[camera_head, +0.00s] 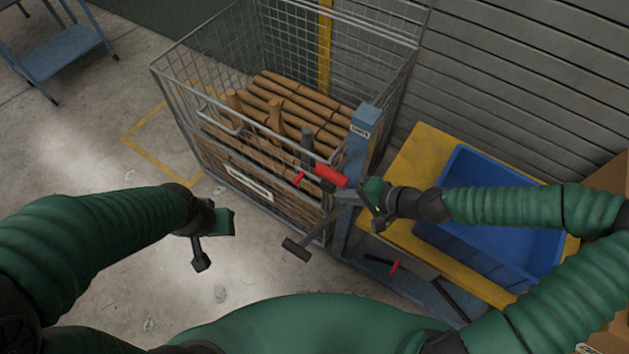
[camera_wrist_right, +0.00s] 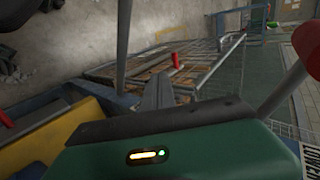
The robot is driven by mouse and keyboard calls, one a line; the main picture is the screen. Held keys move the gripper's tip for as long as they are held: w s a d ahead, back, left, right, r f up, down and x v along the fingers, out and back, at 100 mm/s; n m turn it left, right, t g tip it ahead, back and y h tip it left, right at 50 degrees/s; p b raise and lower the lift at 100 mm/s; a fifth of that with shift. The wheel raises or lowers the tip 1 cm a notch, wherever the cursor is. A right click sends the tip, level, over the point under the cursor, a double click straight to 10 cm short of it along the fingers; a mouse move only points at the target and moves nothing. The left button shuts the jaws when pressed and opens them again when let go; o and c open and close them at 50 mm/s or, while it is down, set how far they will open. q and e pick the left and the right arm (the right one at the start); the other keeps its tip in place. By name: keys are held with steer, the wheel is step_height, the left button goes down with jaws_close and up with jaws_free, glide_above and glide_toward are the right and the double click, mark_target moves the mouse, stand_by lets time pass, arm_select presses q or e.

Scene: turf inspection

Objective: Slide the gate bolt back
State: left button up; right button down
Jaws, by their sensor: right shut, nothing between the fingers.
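A wire cage gate (camera_head: 250,180) has a blue post (camera_head: 358,140) at its right front corner. A red grip (camera_head: 330,176) shows beside the post, with a smaller red piece (camera_head: 299,179) to its left; I cannot tell which belongs to the bolt. My right gripper (camera_head: 350,197) is shut and empty, close below and right of the red grip; whether they touch is unclear. In the right wrist view its grey fingers (camera_wrist_right: 157,92) point toward a small red knob (camera_wrist_right: 175,60), and a larger red grip (camera_wrist_right: 306,45) is at the right edge. My left gripper (camera_head: 208,235) hangs over the floor, away from the cage.
Brown wooden rolls (camera_head: 300,105) fill the cage. A dark-ended bar (camera_head: 297,249) sticks out at its front corner. A blue bin (camera_head: 490,205) stands on a yellow-topped table (camera_head: 425,150) to the right. A red-handled item (camera_head: 395,267) lies below.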

steer(key=shift+w+r, duration=0.35)
steer(key=shift+w, duration=0.1)
steer(key=w+a+r+b+x, duration=0.1)
steer(key=b+x, duration=0.1)
steer(key=x, duration=1.1)
steer(key=shift+a+b, duration=0.2)
steer(key=shift+b, duration=0.15)
steer(key=shift+r, duration=0.1)
